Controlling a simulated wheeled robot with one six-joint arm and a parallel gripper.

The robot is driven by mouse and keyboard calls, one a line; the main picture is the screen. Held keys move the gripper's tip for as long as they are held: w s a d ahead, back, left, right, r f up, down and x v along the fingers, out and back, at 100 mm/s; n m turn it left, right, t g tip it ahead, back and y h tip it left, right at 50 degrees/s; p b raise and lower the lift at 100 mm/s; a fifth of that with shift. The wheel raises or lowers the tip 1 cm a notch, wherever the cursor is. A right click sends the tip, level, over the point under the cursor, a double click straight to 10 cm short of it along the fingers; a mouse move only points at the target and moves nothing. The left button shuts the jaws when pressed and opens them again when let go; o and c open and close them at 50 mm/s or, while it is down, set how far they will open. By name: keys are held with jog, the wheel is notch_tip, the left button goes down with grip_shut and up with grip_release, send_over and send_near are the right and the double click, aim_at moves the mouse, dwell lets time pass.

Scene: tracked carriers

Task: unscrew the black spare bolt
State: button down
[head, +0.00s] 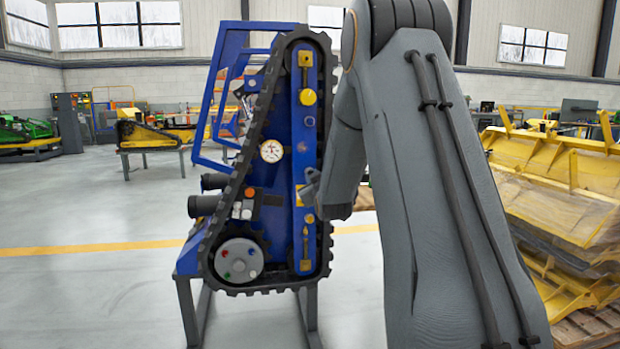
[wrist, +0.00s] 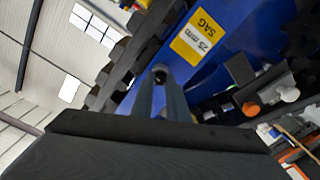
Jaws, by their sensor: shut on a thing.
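The blue tracked carrier (head: 283,190) stands upright on a grey stand, with a black track around its edge. My gripper (head: 311,188) is at the carrier's blue side panel, about mid-height, its far parts small and partly hidden by my arm. In the wrist view my gripper (wrist: 160,84) has its two grey fingers closed together at the blue panel. A small round dark bolt head (wrist: 160,71) shows between the fingertips; it appears to be the black spare bolt. Its shank and thread are hidden.
A yellow label reading "SAG 25 mm" (wrist: 199,37) is beside the fingertips. A black block (wrist: 240,68) and an orange knob (wrist: 288,95) stick out nearby. A gauge (head: 271,151) sits left of the gripper. Yellow buckets (head: 560,190) are stacked right; open floor (head: 90,270) lies left.

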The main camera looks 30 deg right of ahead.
jog(key=n, duration=0.4)
jog(key=shift+b, duration=0.4)
jog(key=shift+n+b, duration=1.65)
jog(key=shift+n, duration=3.25)
